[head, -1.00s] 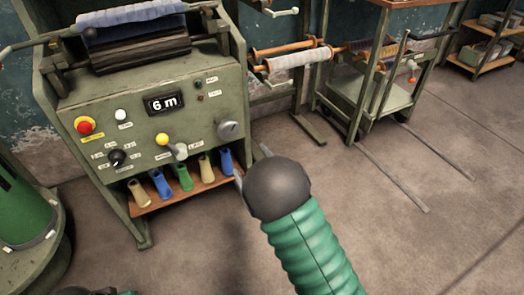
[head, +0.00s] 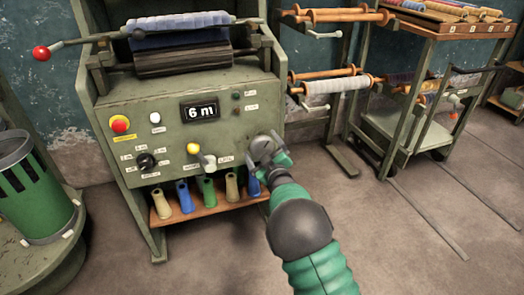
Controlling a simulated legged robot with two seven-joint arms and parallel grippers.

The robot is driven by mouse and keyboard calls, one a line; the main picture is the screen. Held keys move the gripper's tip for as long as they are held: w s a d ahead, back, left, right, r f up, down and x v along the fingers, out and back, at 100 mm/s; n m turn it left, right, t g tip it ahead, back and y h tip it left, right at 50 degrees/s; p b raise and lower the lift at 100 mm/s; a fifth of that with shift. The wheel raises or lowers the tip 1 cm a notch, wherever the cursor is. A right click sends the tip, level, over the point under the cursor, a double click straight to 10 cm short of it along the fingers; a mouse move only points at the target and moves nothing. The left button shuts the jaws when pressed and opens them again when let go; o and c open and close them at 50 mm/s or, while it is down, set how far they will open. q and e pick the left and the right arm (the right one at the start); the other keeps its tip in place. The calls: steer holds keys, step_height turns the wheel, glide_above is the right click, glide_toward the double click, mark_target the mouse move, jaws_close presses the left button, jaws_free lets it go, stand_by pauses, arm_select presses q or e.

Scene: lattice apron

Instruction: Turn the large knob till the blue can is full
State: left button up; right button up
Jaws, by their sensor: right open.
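The grey-green machine's front panel (head: 190,115) carries a large round grey knob (head: 263,147) at its lower right. The display (head: 200,111) reads 6 m. On the low shelf are slanted open tubes, including a blue one (head: 184,196) and another blue one (head: 253,184) partly behind my gripper. I see no clear blue can or fill level. My left gripper is not in view.
The panel also has a red button (head: 120,124), a small black knob (head: 146,161) and a pale lever (head: 208,162). A green slotted bin (head: 35,195) stands at left. A wheeled rack (head: 420,110) stands at right. Floor is clear in front.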

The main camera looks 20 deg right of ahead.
steer(key=shift+d, duration=0.1)
steer(key=c, duration=1.4)
